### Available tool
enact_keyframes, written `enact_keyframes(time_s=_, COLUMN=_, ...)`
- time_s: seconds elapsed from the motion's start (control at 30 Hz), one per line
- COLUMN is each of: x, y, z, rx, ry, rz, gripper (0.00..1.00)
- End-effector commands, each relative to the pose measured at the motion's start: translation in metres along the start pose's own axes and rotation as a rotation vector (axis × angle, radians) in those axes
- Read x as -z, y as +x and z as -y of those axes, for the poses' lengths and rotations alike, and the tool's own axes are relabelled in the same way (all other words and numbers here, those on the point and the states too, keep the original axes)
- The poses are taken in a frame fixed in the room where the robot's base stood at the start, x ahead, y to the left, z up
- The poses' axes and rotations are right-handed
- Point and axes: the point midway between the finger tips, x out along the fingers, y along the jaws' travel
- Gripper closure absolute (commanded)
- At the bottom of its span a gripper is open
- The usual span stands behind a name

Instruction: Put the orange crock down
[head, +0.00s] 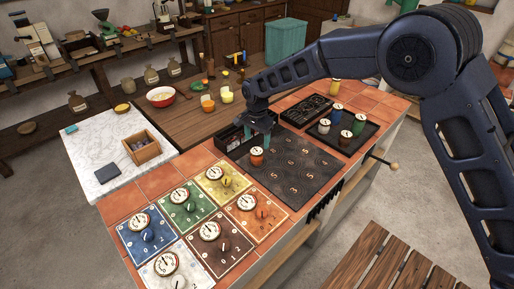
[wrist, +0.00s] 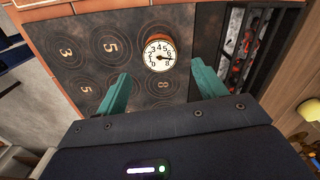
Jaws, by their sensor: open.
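The orange crock (head: 257,157) stands upright on the dark hob plate (head: 295,182), near its back left edge, with a pale dial on its lid. In the wrist view the orange crock (wrist: 159,54) shows its dial from above, between and just beyond my fingertips. My gripper (head: 260,140) is right at the crock in the head view, pointing down from the arm. In the wrist view my gripper (wrist: 160,72) has its two teal fingers spread wide, with a gap on each side of the crock. The dark plate (wrist: 75,30) carries numbered rings.
A dark open box (head: 232,137) with contents lies beside the hob plate. A black tray (head: 343,132) with several small crocks stands to the right. Coloured dial panels (head: 215,185) fill the front left of the counter. Much of the hob plate is bare.

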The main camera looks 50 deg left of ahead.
Motion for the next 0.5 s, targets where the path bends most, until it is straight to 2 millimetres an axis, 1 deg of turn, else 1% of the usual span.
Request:
enact_keyframes(time_s=0.03, x=0.0, y=-0.008, z=0.001, rx=0.002, ry=0.0, rz=-0.001, gripper=0.3)
enact_keyframes(time_s=0.2, x=0.0, y=-0.022, z=0.0, rx=0.001, ry=0.0, rz=0.0, gripper=0.3)
enact_keyframes(time_s=0.33, x=0.0, y=-0.027, z=0.0, rx=0.001, ry=0.0, rz=0.0, gripper=0.3)
enact_keyframes(time_s=0.5, x=0.0, y=-0.027, z=0.0, rx=0.0, ry=0.0, rz=0.0, gripper=0.3)
